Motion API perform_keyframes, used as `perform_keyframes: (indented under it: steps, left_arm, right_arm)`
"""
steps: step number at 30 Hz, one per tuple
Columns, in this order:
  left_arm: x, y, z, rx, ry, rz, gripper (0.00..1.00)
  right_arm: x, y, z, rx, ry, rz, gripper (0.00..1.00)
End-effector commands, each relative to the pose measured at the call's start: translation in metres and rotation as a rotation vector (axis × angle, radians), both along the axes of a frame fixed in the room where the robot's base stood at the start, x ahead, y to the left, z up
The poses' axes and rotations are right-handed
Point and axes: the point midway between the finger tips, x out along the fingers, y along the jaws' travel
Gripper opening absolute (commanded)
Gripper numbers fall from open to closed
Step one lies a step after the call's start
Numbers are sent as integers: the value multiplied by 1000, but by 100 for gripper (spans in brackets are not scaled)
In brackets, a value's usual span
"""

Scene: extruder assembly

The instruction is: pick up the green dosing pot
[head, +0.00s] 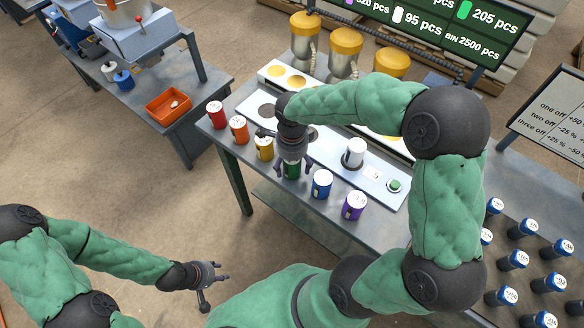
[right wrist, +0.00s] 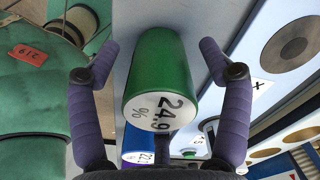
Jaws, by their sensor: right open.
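The green dosing pot (head: 291,170) stands on the grey table's front row, between the yellow and blue pots, partly covered by my right gripper. In the right wrist view the green pot (right wrist: 160,72) lies between the two spread fingers, its white lid marked "24.9 %" facing the camera. My right gripper (head: 292,165) is open around the pot; gaps show between each finger and the pot in the right wrist view (right wrist: 165,65). My left gripper (head: 218,275) is empty and away from the table at the lower left, its fingers apart.
A red pot (head: 215,114), orange pot (head: 238,130) and yellow pot (head: 264,148) stand to the left. A blue pot (head: 321,184) and purple pot (head: 354,205) stand to the right.

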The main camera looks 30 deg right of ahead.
Motion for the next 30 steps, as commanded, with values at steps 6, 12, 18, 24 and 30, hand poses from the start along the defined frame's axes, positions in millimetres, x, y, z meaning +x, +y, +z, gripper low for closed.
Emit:
perform_keyframes:
  steps: [6,12,18,24,30]
  left_arm:
    - [0,0,-1,0,0,0,40]
    - [0,0,-1,0,0,0,40]
    - [0,0,-1,0,0,0,40]
    - [0,0,-1,0,0,0,40]
    - [0,0,4,0,0,0,40]
  right_arm:
    - [1,0,-3,0,-2,0,79]
    - [1,0,-3,0,-2,0,33]
    - [1,0,-3,0,-2,0,12]
    - [0,0,-3,1,-1,0,12]
    - [1,0,6,0,-2,0,12]
